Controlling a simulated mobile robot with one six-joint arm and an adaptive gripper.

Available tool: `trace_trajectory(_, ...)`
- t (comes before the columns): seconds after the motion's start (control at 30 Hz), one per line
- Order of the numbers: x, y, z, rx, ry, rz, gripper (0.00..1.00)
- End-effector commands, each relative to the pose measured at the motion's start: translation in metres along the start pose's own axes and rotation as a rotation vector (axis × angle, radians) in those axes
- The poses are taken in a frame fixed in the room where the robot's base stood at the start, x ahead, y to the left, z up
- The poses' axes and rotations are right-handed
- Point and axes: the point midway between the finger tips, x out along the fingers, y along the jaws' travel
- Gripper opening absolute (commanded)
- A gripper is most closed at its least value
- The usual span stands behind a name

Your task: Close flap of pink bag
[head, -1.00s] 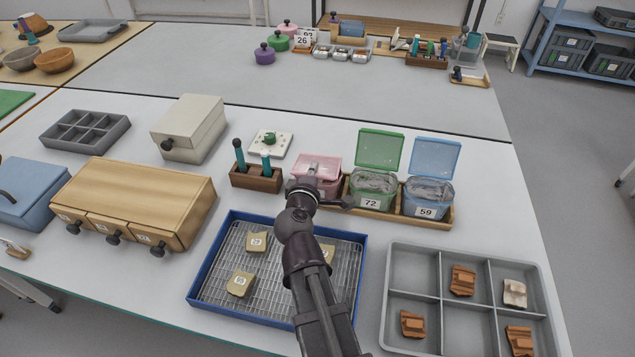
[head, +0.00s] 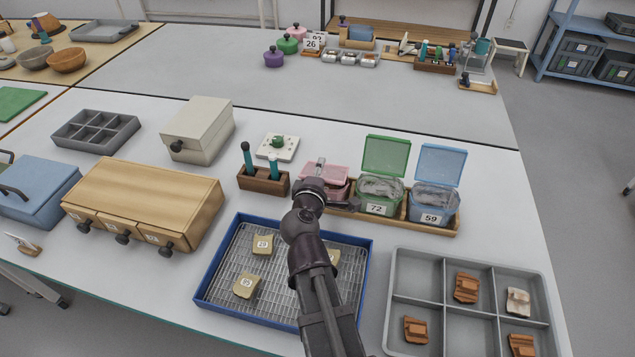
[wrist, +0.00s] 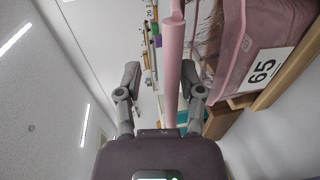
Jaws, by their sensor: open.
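The pink bag (head: 340,190) stands at the left end of a wooden rack, partly hidden by my arm. Its flap (head: 312,174) is lowered over the top, unlike the upright flaps beside it. In the wrist view the bag (wrist: 230,65) carries label 65, and the flap (wrist: 172,75) shows edge-on as a pink strip above the bag. My gripper (wrist: 160,80) is open, with a finger on each side of the strip in the picture. I cannot tell whether it touches the flap. In the head view my gripper (head: 320,166) is at the flap.
A green bag (head: 380,190) labelled 72 and a blue bag (head: 435,200) labelled 59 stand to the right with flaps up. A wooden tool holder (head: 263,181) stands close left. A blue-rimmed wire tray (head: 225,240) and grey sherd tray (head: 395,285) lie in front.

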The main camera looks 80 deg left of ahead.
Motion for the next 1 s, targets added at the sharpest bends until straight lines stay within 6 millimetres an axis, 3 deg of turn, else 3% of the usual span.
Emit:
trace_trajectory(0.43,-0.008,0.043,0.000,0.000,0.000,0.000,0.50)
trace_trajectory(0.77,-0.011,0.031,-0.016,-0.014,-0.117,-0.046,0.50)
trace_trajectory(1.0,-0.023,0.025,-0.034,-0.028,-0.263,-0.092,0.50)
